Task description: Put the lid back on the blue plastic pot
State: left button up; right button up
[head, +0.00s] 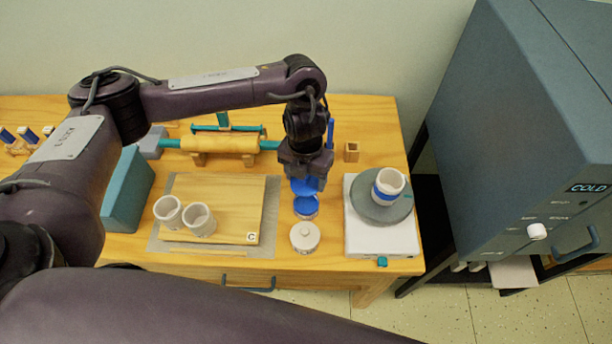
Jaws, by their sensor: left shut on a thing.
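My left gripper (305,176) points down over the work table and is shut on a blue lid (304,187). The fingertips are partly hidden by the gripper body. The blue plastic pot (306,207) stands on the table just below the lid in the picture, and its blue top shows. The lid appears above and slightly behind the pot; I cannot tell the exact height gap between them. My right gripper is not in view.
A white lidded jar (305,238) stands close in front of the pot. At right is a turntable (384,214) with a white and blue cup (388,186). At left a board (240,200) holds two white cups (184,215). A roller (220,144) lies behind.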

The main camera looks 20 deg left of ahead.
pick_arm(q)
jog(key=shift+s+d+f+m, duration=0.1)
jog(key=shift+f+m, duration=0.1)
jog(key=shift+m, duration=0.4)
jog(key=shift+s+d+f+m, duration=0.1)
jog(key=shift+f+m, duration=0.05)
jog(key=shift+m, duration=0.45)
jog(key=shift+f+m, duration=0.2)
jog(key=shift+m, duration=0.2)
notch_tip(320, 180, down, 6)
jog(key=b, duration=0.5)
jog(key=shift+f+b, duration=0.1)
jog(key=shift+b, duration=0.25)
jog(key=shift+f, duration=0.15)
dwell(0.4)
jog(key=o, duration=1.3)
